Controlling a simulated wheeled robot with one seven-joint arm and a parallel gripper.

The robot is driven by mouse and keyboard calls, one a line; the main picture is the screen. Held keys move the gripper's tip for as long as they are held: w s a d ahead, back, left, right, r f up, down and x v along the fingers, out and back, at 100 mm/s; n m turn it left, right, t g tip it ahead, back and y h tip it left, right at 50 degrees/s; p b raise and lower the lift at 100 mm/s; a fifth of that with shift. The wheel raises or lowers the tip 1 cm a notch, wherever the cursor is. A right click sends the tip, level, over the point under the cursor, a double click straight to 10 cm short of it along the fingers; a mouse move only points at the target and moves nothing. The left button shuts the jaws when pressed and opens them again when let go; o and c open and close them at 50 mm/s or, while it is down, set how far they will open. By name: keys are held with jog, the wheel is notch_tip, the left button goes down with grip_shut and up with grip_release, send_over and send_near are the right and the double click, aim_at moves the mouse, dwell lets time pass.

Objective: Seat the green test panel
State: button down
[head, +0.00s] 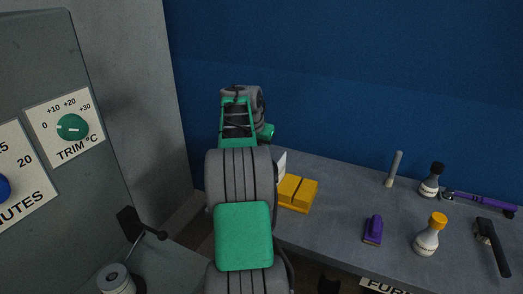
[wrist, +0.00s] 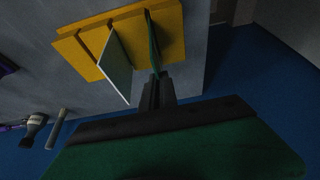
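The green test panel (wrist: 154,48) shows almost edge-on in the wrist view as a thin dark green strip. My gripper (wrist: 157,82) is shut on its near end. The panel's far end is at a dark slot line in the yellow rack (wrist: 172,22); I cannot tell how deep it sits. A pale panel (wrist: 115,66) stands tilted in the picture on the same rack, left of the green one and apart from it. In the head view the yellow rack (head: 298,192) is partly behind my arm, which hides my gripper and the green panel.
The grey bench (head: 330,215) holds a purple-handled brush-like block (head: 373,229), a yellow-capped bottle (head: 428,238), a dark-capped bottle (head: 430,183), a grey rod (head: 394,169), a purple wrench-like tool (head: 480,201) and a black-handled tool (head: 492,245). A grey cabinet with dials (head: 75,127) stands left.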

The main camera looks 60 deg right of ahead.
jog(key=shift+f+b, duration=0.45)
jog(key=shift+f, duration=0.35)
jog(key=c, duration=1.6)
grip_release()
jog(key=shift+o, duration=0.2)
jog(key=v, duration=0.7)
jog(key=shift+a+r, duration=0.15)
jog(key=shift+r, duration=0.25)
